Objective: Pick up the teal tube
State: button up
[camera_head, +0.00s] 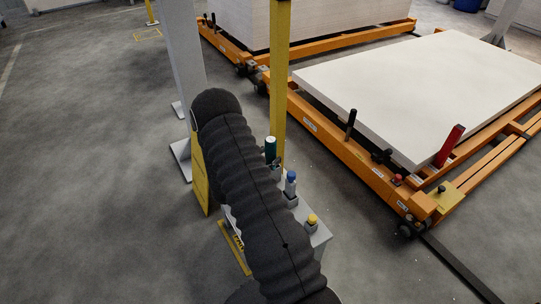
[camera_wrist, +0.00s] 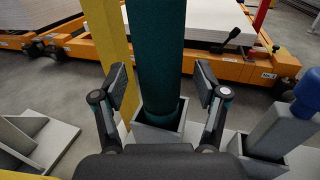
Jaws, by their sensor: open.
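The teal tube (camera_wrist: 158,50) stands upright in a square grey holder (camera_wrist: 172,130) in the middle of the wrist view. My gripper (camera_wrist: 161,82) is open, with one finger on each side of the tube. A gap shows between each finger and the tube, so it is not clasped. In the head view the top of the teal tube (camera_head: 270,149) shows just right of my dark arm. My arm hides most of the gripper there.
A blue-capped tube (camera_head: 290,182) and a yellow-capped one (camera_head: 312,221) stand nearby on the grey stand (camera_head: 320,236). A yellow post (camera_head: 280,75) rises close behind. Orange frames (camera_head: 330,135) carry white slabs (camera_head: 430,85). Open floor (camera_head: 80,150) lies left.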

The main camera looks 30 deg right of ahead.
jog(key=shift+w+d, duration=0.2)
jog(key=shift+d, duration=0.45)
grip_shut()
jog(key=shift+r, duration=0.1)
